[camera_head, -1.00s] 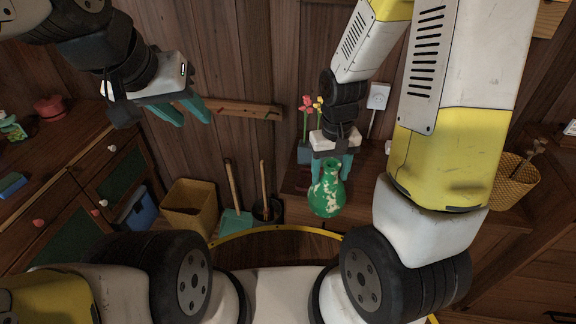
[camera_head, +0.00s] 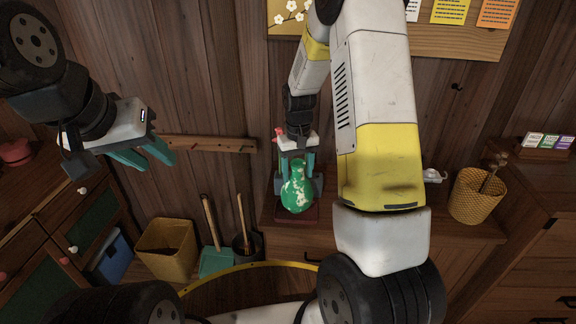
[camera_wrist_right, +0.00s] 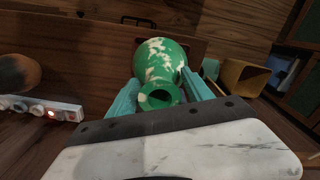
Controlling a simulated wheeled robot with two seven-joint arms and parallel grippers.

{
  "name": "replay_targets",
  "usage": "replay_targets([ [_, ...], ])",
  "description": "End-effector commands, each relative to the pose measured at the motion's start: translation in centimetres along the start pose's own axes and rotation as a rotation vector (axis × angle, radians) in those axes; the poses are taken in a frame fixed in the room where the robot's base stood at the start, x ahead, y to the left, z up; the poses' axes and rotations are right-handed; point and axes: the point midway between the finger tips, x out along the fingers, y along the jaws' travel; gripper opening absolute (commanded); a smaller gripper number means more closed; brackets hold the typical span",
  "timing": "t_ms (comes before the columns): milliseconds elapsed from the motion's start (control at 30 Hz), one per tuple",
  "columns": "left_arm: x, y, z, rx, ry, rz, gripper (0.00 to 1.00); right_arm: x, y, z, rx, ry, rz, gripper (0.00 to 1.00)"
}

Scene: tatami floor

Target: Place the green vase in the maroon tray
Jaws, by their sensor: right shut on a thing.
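The green vase (camera_head: 297,190) with cream patches is held upright between the teal fingers of my right gripper (camera_head: 297,160). In the right wrist view (camera_wrist_right: 160,62) its mouth lies between the two fingers and its round body is beyond them. The maroon tray (camera_head: 313,217) shows as a dark reddish edge on the low wooden cabinet, behind and below the vase in the head view. The vase hides part of it, and I cannot tell whether they touch. My left gripper (camera_head: 146,160) is open and empty in front of the wall at left.
A yellow wicker basket (camera_head: 474,198) stands right on the cabinet. Red flowers (camera_head: 279,134) are partly hidden behind my right gripper. A yellow bin (camera_head: 167,252), teal dustpan (camera_head: 216,262) and dark bucket (camera_head: 247,246) stand below left. A power strip (camera_wrist_right: 42,108) lies left in the wrist view.

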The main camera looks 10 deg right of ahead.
Motion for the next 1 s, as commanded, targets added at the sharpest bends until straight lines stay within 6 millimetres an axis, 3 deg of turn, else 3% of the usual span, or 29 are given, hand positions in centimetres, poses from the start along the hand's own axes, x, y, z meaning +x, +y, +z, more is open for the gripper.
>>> replay_targets([
  [233,0.0,0.0,0.0,0.0,0.0,0.0,0.36,0.2,0.3,-1.1,-0.001,0.001,0.0,0.0],
  [567,0.0,0.0,0.0,0.0,0.0,0.0,0.36,3.5,0.2,-0.9,-0.001,0.0,0.0,0.0],
  [933,0.0,0.0,0.0,0.0,0.0,0.0,0.36,3.8,0.2,-1.0,-0.001,0.002,0.0,0.0],
  [967,0.0,0.0,0.0,0.0,0.0,0.0,0.36,3.8,0.2,-1.0,-0.001,0.002,0.0,0.65],
  [1000,0.0,0.0,0.0,0.0,0.0,0.0,0.36,3.8,0.2,-1.0,-0.001,0.002,0.0,0.73],
])
